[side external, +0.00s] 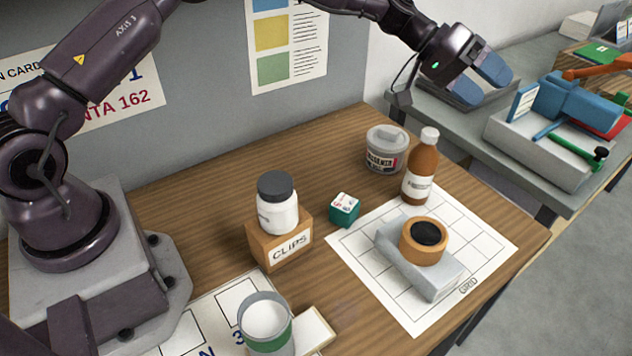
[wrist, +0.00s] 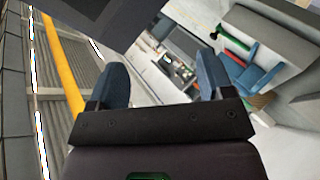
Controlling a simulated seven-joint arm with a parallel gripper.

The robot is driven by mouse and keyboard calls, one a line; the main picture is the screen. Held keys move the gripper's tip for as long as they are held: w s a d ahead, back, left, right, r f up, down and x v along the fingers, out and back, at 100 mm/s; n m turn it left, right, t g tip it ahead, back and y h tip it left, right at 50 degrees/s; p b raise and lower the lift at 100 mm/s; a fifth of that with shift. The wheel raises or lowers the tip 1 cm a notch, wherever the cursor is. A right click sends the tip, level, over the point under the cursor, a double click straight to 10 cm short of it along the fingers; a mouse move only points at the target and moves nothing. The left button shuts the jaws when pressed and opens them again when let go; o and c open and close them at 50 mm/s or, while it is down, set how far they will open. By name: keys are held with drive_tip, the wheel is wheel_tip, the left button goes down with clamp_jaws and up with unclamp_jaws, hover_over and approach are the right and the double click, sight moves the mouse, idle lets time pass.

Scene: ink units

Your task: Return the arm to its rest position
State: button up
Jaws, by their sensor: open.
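My gripper (side external: 478,79) has blue fingers and is raised at the upper right in the side external view, above and beyond the far right edge of the wooden table (side external: 190,205). In the wrist view my gripper (wrist: 162,85) shows its two blue fingers spread wide with nothing between them. It is open and empty, apart from every object on the table. The wrist view looks out over the room, tilted, with none of the near table's objects recognisable in it.
An orange ring with a black centre (side external: 424,240) sits on a grey block (side external: 432,285) on the gridded sheet (side external: 490,236). A brown bottle (side external: 420,175), a grey tub (side external: 385,150), a teal cube (side external: 344,209), a dark-lidded jar (side external: 277,205) on a CLIPS box (side external: 283,248), and a can (side external: 266,335) stand nearby.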

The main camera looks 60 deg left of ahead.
drive_tip(key=s+d+r+m+g+y, duration=0.1)
drive_tip(key=s+r+m+y, duration=0.15)
drive_tip(key=s, duration=0.45)
drive_tip(key=s+d+r+m+g+y, duration=0.1)
drive_tip(key=s+r+y, duration=0.25)
drive_tip(key=s, duration=0.25)
drive_tip(key=s+a+r+n+y, duration=0.1)
drive_tip(key=s+a+y, duration=0.1)
drive_tip(key=s+a, duration=0.4)
drive_tip(key=s+a+r+n+t+y, duration=0.1)
drive_tip(key=s+a+n, duration=0.1)
drive_tip(key=s+a, duration=0.4)
drive_tip(key=s+a+r+n+t+y, duration=0.1)
drive_tip(key=s+a, duration=0.5)
drive_tip(key=s, duration=0.8)
drive_tip(key=shift+s+y, duration=0.25)
drive_tip(key=shift+y, duration=0.55)
drive_tip(key=shift+a, duration=0.1)
